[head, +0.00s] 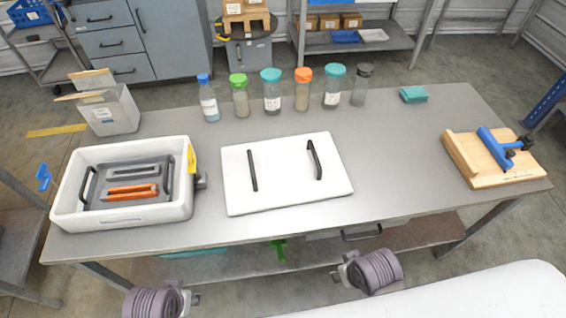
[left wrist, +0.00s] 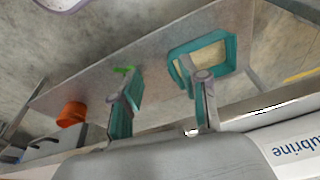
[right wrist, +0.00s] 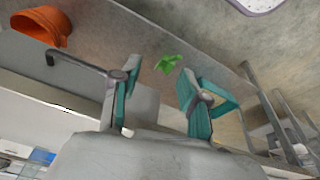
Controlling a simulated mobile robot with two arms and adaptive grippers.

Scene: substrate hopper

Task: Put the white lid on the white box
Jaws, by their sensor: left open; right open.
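The white lid (head: 285,190) lies flat on the grey table, with two black handles on its top. The open white box (head: 72,212) stands to its left on the table, with a grey tray-like insert with dark handles and orange pieces inside. A yellow tag is on its right rim and a dark fitting sits beside its right wall. My left gripper (left wrist: 155,88) is open and empty, low in front of the table below the box. My right gripper (right wrist: 158,85) is open and empty, low in front of the table near the lid's right side.
Several capped bottles (head: 272,92) line the table's back. A grey container (head: 112,112) stands behind the box. A teal block (head: 413,94) and a wooden board with a blue clamp (head: 495,158) are to the right. A lower shelf (head: 220,262) holds a green item. The table right of the lid is clear.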

